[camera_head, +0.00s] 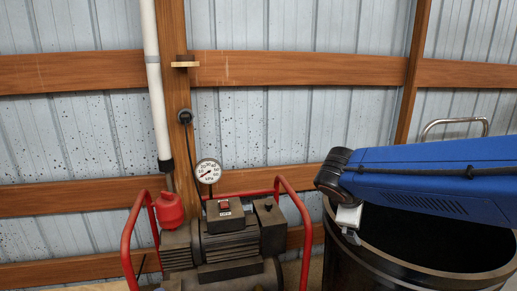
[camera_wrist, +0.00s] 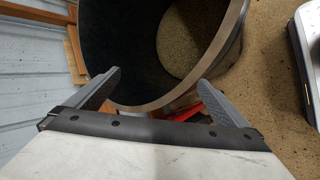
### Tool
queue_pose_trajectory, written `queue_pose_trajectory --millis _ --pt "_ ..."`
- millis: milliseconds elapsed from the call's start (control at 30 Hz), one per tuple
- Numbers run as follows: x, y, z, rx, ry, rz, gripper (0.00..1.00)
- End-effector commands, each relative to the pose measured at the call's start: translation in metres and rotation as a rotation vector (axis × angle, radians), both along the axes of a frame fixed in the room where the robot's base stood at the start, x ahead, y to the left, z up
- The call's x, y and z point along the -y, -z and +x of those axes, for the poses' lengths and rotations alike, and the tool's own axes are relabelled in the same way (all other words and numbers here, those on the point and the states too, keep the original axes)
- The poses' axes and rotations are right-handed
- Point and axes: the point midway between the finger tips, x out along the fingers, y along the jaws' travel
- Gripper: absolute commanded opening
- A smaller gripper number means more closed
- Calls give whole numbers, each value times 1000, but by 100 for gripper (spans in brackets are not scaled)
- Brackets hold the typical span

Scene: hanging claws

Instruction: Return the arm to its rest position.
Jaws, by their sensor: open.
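My blue arm (camera_head: 430,170) reaches in from the right edge in the head view, over the open dark barrel (camera_head: 345,262). The barrel's rim (camera_wrist: 234,28) and dark inside lie beyond the fingers in that view.
A red-framed compressor (camera_head: 228,240) with a red cap-like part (camera_head: 169,209) and a pressure gauge (camera_head: 208,171) stands left of the barrel. A white pipe (camera_head: 156,80) runs down the wall. A small wooden peg (camera_head: 185,64) sticks out from the post.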

Motion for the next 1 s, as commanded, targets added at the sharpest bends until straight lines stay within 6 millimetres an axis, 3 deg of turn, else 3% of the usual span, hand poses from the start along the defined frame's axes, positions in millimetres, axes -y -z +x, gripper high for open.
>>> queue_pose_trajectory --millis 100,233,600,800,1000 --pt "21 8 -40 15 133 136 100" --pt "33 20 -82 33 279 290 100" --pt "28 51 -182 111 667 723 100" --pt "16 60 -208 142 791 877 100" --pt "12 62 -214 150 826 921 100"
